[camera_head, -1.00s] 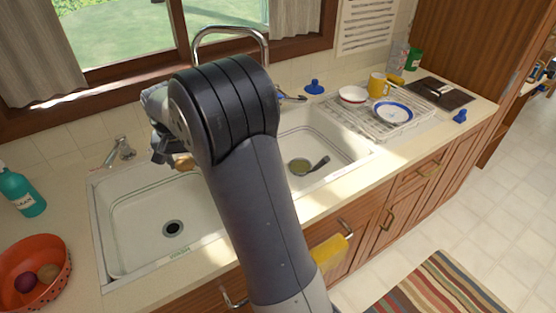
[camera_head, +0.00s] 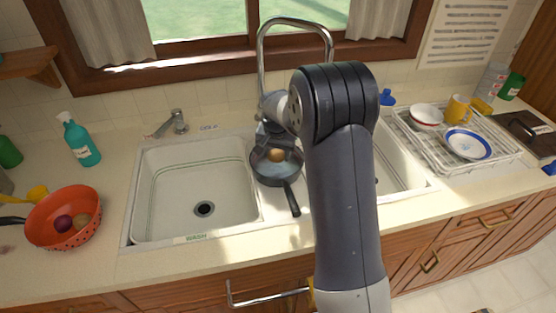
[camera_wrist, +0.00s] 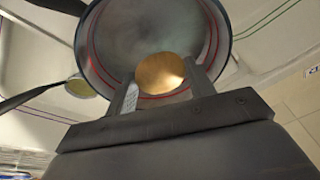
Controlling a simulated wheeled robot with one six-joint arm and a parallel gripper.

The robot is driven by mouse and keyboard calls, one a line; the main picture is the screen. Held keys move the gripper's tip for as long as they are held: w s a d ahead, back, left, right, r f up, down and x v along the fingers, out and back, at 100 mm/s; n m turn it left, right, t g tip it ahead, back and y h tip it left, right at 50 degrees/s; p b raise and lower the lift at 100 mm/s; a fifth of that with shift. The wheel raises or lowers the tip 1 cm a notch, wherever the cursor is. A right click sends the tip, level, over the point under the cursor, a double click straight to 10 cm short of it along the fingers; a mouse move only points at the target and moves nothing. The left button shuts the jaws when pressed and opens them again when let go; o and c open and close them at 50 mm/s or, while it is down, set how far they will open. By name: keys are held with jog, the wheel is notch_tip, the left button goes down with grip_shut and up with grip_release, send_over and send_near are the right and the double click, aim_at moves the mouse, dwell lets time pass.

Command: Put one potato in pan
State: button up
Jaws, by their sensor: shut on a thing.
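A dark round pan (camera_head: 263,174) with a handle pointing to the front sits at the divider between the two sink basins. In the wrist view the pan (camera_wrist: 110,32) is grey inside with red rings. My gripper (camera_wrist: 161,76) is shut on a brown potato (camera_wrist: 158,72), with one finger on each side of it. The potato (camera_head: 277,155) shows over the pan in the head view. I cannot tell whether it touches the pan's bottom. My arm hides part of the right basin. Another brown potato (camera_head: 81,221) lies in an orange colander (camera_head: 62,240) on the left counter.
A purple round vegetable (camera_head: 63,223) is in the colander. The left basin (camera_head: 190,180) is empty. A faucet (camera_head: 262,50) arches behind the pan. A teal bottle (camera_head: 80,143) stands at the back left. A dish rack (camera_head: 490,165) with dishes stands right.

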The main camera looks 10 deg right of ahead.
aim_at(276, 161)
jog(key=shift+s+x, duration=0.2)
jog(key=shift+x, duration=0.65)
jog(key=shift+s+x, duration=0.2)
jog(key=shift+x, duration=0.65)
jog(key=shift+a+f, duration=0.1)
jog(key=shift+f, duration=0.2)
jog(key=o, duration=1)
jog(key=shift+r, duration=0.15)
jog(key=v, duration=1.2)
jog(key=shift+b, duration=0.4)
